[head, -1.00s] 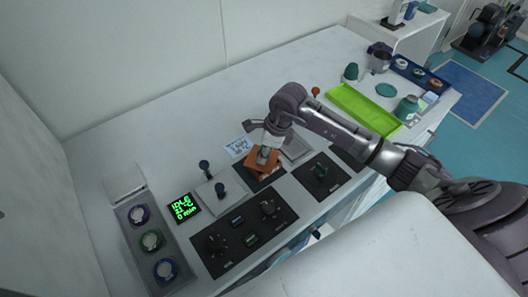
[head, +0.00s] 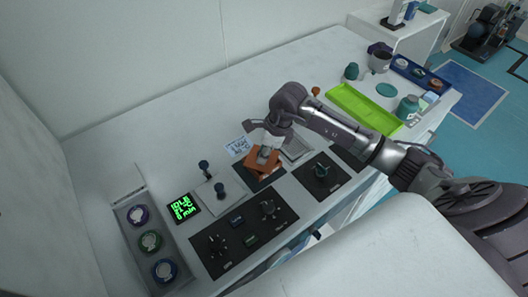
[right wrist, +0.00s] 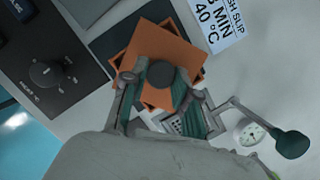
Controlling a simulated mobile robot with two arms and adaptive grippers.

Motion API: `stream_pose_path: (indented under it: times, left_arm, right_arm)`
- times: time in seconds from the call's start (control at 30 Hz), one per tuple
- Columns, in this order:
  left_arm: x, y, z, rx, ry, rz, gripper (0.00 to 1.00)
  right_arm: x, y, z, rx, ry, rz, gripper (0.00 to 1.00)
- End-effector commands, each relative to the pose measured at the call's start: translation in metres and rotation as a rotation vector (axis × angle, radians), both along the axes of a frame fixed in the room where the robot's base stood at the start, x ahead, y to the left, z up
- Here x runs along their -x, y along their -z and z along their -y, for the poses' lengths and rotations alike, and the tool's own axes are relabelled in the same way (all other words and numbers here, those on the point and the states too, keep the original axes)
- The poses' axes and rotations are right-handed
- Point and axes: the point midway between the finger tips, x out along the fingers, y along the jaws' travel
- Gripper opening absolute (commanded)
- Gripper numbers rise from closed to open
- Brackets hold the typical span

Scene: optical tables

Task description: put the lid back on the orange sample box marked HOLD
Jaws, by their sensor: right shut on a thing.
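My right gripper (head: 264,152) is shut on the dark knob (right wrist: 160,74) of an orange lid (right wrist: 152,45). In the head view the orange lid (head: 258,166) shows under the fingers. A second orange surface, the sample box (right wrist: 187,29), shows partly beneath and beside the lid in the right wrist view. The lid looks turned relative to the box. I cannot tell whether they touch. The box stands at a dark pad (head: 272,181). No HOLD marking is readable. My left gripper is not in view.
A printed slip (head: 238,147) lies behind the box. A black knob panel (head: 245,228) and a green-lit display (head: 183,208) are to the left. A bright green tray (head: 362,108) is at the right. The table's back left is clear.

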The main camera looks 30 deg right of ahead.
Motion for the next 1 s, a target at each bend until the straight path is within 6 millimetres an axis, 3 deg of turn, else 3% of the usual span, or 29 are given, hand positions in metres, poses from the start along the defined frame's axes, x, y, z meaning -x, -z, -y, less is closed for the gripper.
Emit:
stream_pose_path:
  times: [0.17,0.2,0.37,0.57,0.73,1.0]
  left_arm:
    - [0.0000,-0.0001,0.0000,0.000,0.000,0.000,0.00]
    - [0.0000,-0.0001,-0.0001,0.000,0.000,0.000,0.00]
    - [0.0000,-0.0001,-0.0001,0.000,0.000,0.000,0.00]
    - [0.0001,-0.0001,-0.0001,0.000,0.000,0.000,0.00]
    - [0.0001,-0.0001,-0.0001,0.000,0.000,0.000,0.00]
    - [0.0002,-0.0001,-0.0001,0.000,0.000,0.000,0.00]
  right_arm:
    - [-0.0001,-0.0003,0.0001,0.000,0.000,0.000,0.00]
    - [-0.0001,-0.0002,0.0000,0.000,0.000,0.000,0.32]
    - [0.0000,-0.0002,0.0000,0.000,0.000,0.000,0.58]
    - [0.0000,-0.0001,0.0000,0.000,0.000,0.000,0.58]
    - [0.0001,0.0001,0.0000,0.000,0.000,0.000,0.83]
    - [0.0001,0.0000,-0.0001,0.000,0.000,0.000,0.83]
